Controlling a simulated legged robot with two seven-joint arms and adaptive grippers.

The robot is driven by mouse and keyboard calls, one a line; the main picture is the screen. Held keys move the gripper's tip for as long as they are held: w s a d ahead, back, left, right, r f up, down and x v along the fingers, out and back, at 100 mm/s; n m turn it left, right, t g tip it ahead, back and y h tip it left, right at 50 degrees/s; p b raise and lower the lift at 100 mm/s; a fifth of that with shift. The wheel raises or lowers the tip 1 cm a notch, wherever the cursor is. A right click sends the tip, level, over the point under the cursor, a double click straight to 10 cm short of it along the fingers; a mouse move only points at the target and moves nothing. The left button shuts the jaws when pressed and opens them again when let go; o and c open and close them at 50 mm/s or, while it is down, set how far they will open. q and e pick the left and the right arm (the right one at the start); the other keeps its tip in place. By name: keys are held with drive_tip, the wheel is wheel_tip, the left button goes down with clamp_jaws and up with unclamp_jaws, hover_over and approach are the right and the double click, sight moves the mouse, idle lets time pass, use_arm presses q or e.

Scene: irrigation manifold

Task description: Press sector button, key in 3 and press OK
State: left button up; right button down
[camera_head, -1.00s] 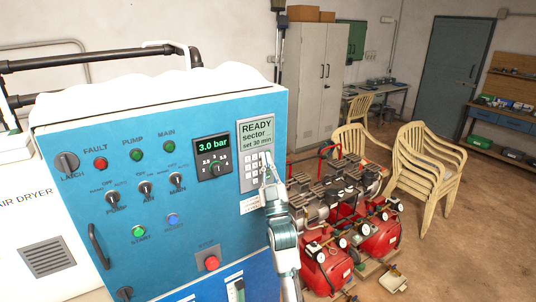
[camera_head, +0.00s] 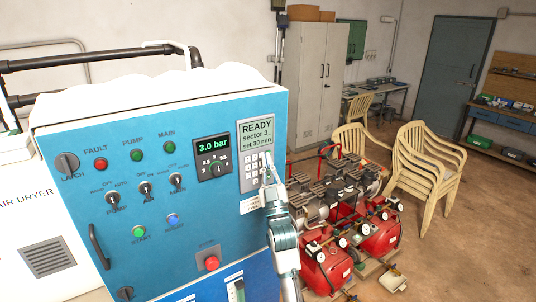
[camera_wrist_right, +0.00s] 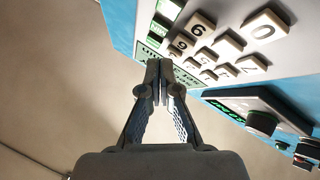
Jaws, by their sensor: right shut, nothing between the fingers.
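The keypad panel (camera_head: 257,151) is on the upper right of the blue control cabinet (camera_head: 75,150). Its display (camera_head: 256,133) reads "READY, sector 3, set 30 min". White keys (camera_head: 250,170) sit below the display, partly hidden by my right gripper (camera_head: 267,163). In the right wrist view, my right gripper (camera_wrist_right: 158,68) is shut and empty, with its tips near the keypad's edge. I cannot tell whether the tips touch a key. My left gripper is out of view.
Switches, lamps and a red stop button (camera_head: 212,263) are on the cabinet face left of my right arm. Red compressors (camera_head: 325,268) stand close on the right. Stacked chairs (camera_head: 425,165) are further right, with open floor in front.

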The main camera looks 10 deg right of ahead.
sight(268, 176)
drive_tip(key=shift+s, duration=0.4)
wheel_tip(268, 176, down, 8)
drive_tip(key=d+b, duration=0.2)
drive_tip(key=b, duration=0.2)
drive_tip(key=shift+w+d+b, duration=0.2)
drive_tip(key=shift+w+b, duration=0.1)
drive_tip(key=shift+w, duration=0.15)
drive_tip(key=shift+w+a, duration=0.2)
drive_tip(key=shift+w, duration=0.2)
